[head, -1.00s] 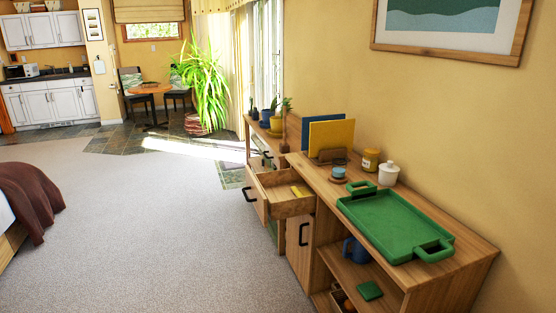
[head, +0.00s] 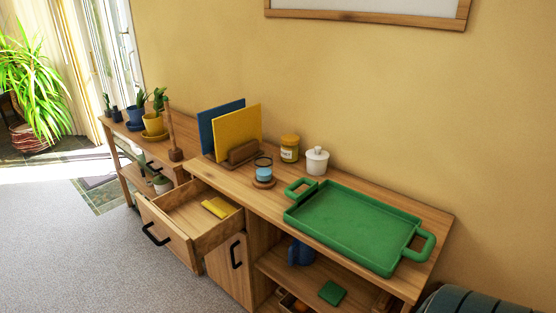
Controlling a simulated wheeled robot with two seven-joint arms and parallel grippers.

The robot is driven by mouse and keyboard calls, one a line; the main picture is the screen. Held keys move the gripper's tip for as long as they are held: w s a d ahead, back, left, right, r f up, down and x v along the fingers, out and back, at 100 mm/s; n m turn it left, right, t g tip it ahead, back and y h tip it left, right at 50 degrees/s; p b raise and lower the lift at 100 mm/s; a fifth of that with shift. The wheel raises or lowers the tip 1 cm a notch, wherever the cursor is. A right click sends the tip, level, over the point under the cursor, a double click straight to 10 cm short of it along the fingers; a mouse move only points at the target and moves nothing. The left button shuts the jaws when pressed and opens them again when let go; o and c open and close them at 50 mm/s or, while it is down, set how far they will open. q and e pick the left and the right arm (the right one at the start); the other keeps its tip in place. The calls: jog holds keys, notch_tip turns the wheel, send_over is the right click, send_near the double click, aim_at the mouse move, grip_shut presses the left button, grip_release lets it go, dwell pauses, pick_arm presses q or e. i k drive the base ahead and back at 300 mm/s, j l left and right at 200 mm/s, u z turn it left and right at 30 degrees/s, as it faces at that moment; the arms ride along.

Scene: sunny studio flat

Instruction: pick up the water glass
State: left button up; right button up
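The water glass (head: 264,167) is a small clear glass with blue in it. It stands upright on a round wooden coaster (head: 264,183) on top of the wooden sideboard. It is in front of the brown holder with the folders and to the left of the green tray's handle. Neither of my grippers is in the head view.
A green tray (head: 353,228) covers the sideboard's right part. A yellow jar (head: 289,148) and a white lidded pot (head: 317,160) stand behind the glass. Blue and yellow folders (head: 238,137) stand left. An open drawer (head: 180,215) juts out below.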

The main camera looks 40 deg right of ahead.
aim_at(264, 167)
jog(key=i+j+z, duration=0.15)
jog(key=i+z, duration=0.25)
jog(key=i+j+z, duration=0.2)
jog(key=z, duration=0.15)
jog(key=i+j+z, duration=0.25)
jog(key=z, duration=0.15)
jog(key=i+j+z, duration=0.15)
jog(key=j+z, duration=0.2)
jog(key=j, duration=0.15)
jog(key=i+j+z, duration=0.25)
jog(key=j, duration=0.15)
jog(key=j+z, duration=0.25)
jog(key=j, duration=0.15)
jog(key=j+z, duration=0.25)
jog(key=j, duration=0.25)
